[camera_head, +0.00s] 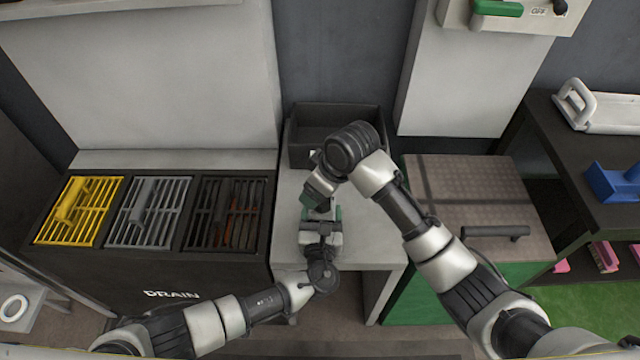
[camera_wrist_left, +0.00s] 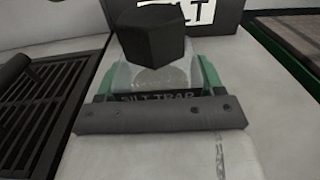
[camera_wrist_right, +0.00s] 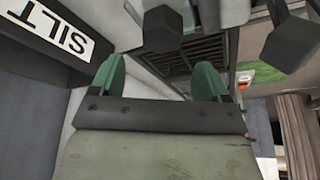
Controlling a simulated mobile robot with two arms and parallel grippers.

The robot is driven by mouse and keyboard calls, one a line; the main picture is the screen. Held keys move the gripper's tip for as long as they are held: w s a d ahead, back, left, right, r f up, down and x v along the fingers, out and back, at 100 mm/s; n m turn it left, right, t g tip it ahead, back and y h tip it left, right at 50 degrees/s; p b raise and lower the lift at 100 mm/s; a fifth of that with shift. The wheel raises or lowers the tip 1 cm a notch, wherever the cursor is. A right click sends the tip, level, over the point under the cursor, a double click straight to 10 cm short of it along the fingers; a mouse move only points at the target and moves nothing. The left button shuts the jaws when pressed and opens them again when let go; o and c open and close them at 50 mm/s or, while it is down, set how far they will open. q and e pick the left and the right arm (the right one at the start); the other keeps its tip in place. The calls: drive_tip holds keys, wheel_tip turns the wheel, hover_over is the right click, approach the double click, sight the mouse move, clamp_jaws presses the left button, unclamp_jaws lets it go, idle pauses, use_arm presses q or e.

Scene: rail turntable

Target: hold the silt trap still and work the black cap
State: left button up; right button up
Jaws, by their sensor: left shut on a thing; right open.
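The silt trap (camera_wrist_left: 152,76) is a clear body with a dark label, topped by a black six-sided cap (camera_wrist_left: 150,38). It stands on the light bench. My left gripper (camera_wrist_left: 150,82) is shut on its body, green fingers on both sides, below the cap; it shows in the head view (camera_head: 320,214). My right gripper (camera_wrist_right: 160,78) is open and empty, with a black six-sided piece (camera_wrist_right: 163,28), apparently the cap, beyond the gap between its fingertips. In the head view the right gripper (camera_head: 316,197) is above the left one, and the trap is mostly hidden.
A dark open box (camera_head: 299,153) labelled SILT stands at the back of the bench (camera_head: 350,245). A drain unit (camera_head: 100,275) with yellow, grey and dark grates is at left. A brown-topped green cabinet (camera_head: 480,195) is at right. The bench's right side is clear.

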drive_tip(key=shift+f, duration=0.1)
drive_tip(key=shift+f, duration=1.9)
drive_tip(key=c, duration=1.2)
drive_tip(key=n+g, duration=0.1)
drive_tip(key=n, duration=0.2)
drive_tip(key=shift+n, duration=0.3)
drive_tip(key=shift+s+n+g, duration=0.1)
drive_tip(key=shift+n+g, duration=0.5)
drive_tip(key=shift+n, duration=0.6)
